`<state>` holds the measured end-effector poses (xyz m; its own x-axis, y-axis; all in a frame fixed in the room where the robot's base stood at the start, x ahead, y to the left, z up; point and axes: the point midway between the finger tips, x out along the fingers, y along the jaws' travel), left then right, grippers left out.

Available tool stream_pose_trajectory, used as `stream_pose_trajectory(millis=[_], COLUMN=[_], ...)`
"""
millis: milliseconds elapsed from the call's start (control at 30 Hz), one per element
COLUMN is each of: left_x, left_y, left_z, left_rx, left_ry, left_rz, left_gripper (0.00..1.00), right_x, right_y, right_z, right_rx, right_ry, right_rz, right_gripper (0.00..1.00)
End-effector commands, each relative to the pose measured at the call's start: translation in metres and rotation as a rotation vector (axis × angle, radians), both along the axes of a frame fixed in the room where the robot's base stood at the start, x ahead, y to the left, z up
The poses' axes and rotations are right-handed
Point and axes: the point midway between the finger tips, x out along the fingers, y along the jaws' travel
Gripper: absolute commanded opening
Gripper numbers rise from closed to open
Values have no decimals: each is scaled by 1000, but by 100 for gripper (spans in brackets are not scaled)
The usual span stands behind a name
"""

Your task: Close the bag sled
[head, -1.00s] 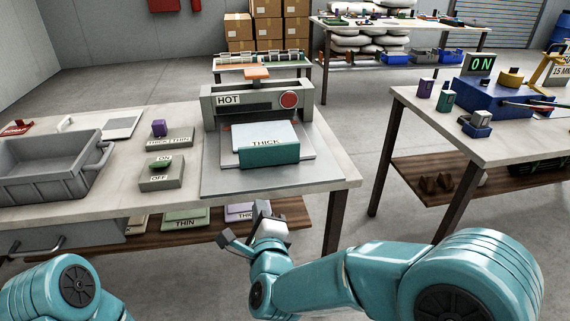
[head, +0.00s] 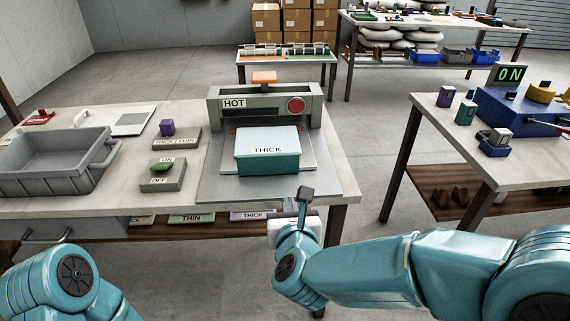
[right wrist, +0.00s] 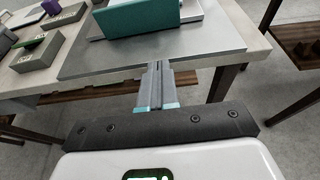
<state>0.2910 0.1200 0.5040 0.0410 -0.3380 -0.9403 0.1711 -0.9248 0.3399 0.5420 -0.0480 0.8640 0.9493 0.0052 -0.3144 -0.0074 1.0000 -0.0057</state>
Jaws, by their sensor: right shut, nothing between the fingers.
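The bag sled is a pale plate (head: 308,187) in front of the grey sealing machine marked HOT (head: 222,118). On it sits a teal block with a pale top labelled THICK (head: 268,163); its teal side also shows in the right wrist view (right wrist: 140,17). My right gripper (head: 305,192) is shut and empty. It is at the table's front edge, to the right of and nearer than the block, and apart from it. In the right wrist view the closed fingers (right wrist: 154,68) point at the plate's front edge. My left gripper is not in view.
A grey bin (head: 55,165) stands at the left of the table. An ON/OFF switch box (head: 162,177) and a THICK/THIN switch (head: 177,138) stand left of the plate. A second table (head: 465,150) is at the right, across a floor gap.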

Motion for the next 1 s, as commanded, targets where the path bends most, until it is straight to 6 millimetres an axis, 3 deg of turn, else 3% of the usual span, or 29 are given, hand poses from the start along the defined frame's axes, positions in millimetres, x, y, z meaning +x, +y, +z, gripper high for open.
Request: stream_pose_trajectory(millis=[67, 233, 700, 1000], left_x=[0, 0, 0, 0], left_y=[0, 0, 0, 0], left_z=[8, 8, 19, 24], left_rx=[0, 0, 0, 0], left_ry=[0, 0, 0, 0], left_rz=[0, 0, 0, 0], left_gripper=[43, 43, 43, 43], right_x=[1, 13, 107, 135], right_y=[-3, -1, 0, -2], right_z=[15, 9, -15, -16], right_rx=[8, 6, 5, 6], right_ry=[-14, -12, -13, -14], right_rz=[-9, -14, -9, -7], right_gripper=[0, 0, 0, 0])
